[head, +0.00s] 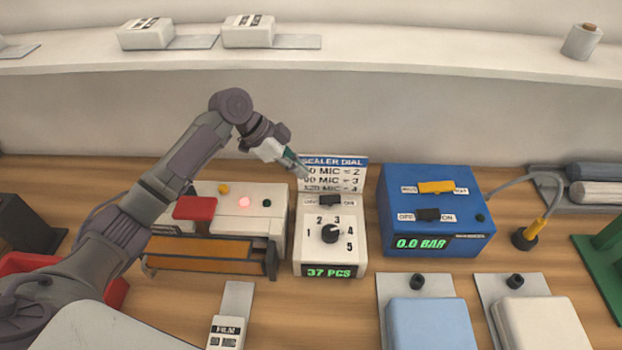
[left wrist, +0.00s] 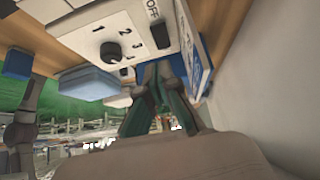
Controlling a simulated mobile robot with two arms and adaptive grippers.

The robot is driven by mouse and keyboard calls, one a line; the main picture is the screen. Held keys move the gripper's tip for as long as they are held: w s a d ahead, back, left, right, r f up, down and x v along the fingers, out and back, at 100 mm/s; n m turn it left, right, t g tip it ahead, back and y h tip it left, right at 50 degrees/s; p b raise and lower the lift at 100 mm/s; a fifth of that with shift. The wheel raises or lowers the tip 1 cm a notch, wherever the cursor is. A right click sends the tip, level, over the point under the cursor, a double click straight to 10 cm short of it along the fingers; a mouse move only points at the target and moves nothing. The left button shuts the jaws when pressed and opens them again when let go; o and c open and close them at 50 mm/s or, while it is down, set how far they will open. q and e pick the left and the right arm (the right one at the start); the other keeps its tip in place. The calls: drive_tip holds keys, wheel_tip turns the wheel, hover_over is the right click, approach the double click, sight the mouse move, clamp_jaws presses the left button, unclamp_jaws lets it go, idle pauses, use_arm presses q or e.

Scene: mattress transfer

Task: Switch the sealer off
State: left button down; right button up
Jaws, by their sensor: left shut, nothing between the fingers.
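The white sealer control box (head: 312,250) stands mid-table, with a numbered knob (head: 331,234) and a "37 PCS" display. Its black switch (head: 330,200) sits near the back, between small labels. Which way it is set is too small to tell. In the left wrist view the switch (left wrist: 161,36) shows next to the word OFF. The sealer (head: 266,210), with a red lever (head: 195,208) and a lit red lamp (head: 244,202), stands left of the box. My left gripper (head: 303,172) is shut and empty, above and left of the switch, in front of the dial sign (head: 350,163).
A blue box (head: 437,225) with two switches and a "0.0 BAR" display stands to the right. Blue (head: 430,320) and white (head: 548,322) pads lie in front. A shelf (head: 420,60) runs along the back wall.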

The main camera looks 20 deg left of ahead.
use_arm(q)
drive_tip(key=v, duration=0.2)
drive_tip(key=b+v, duration=0.1)
drive_tip(key=v, duration=0.1)
drive_tip(key=shift+s+a, duration=0.2)
drive_tip(key=shift+a, duration=0.2)
